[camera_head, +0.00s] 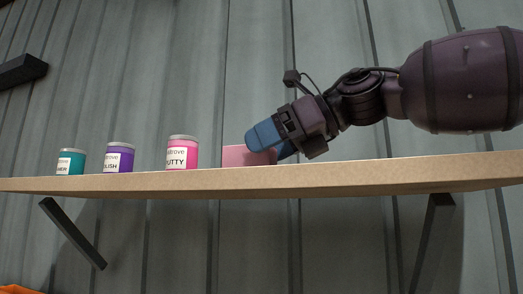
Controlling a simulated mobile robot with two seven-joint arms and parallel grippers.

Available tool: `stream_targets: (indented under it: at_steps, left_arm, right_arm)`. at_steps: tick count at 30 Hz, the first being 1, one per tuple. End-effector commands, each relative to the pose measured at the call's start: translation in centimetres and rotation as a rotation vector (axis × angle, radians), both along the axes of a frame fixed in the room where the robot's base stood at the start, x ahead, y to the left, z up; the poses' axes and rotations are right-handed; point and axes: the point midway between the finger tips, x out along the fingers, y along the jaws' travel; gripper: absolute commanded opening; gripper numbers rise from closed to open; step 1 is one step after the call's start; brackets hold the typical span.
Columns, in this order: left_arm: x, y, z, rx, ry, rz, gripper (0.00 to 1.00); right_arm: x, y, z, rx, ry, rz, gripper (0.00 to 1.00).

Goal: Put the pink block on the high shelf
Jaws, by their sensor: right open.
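The pink block (235,156) rests on the high shelf (300,178), at about the middle of its length. My right gripper (273,146) reaches in from the right, low over the shelf. Its blue fingers are apart, with the near one in front of the block's right part and the other partly hidden behind it. The jaws are open around or close beside the block; I cannot tell whether they touch it. The block's right side is hidden by the finger. My left gripper is not in view.
A teal jar (71,162), a purple jar (119,158) and a pink putty jar (183,153) stand on the shelf left of the block. Dark brackets (73,233) support the shelf. The shelf's right part is clear beneath my arm. A corrugated grey wall stands behind.

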Motion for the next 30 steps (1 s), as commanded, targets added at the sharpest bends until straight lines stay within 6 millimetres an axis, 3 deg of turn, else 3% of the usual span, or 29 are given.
stream_targets:
  at_steps: [6,15,21,30]
  left_arm:
    - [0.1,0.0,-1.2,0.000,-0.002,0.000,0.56]
    - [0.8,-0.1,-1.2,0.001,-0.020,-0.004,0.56]
    - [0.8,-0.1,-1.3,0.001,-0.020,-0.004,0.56]
    - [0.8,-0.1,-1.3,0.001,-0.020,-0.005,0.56]
  right_arm:
    - [-1.2,-3.9,1.4,0.005,-0.001,-0.003,0.73]
    - [-2.6,-8.2,3.3,0.002,0.001,-0.002,0.73]
    - [-3.0,-9.3,3.9,0.001,0.002,-0.001,0.73]
    - [-3.1,-9.4,4.0,0.001,0.002,-0.001,0.73]
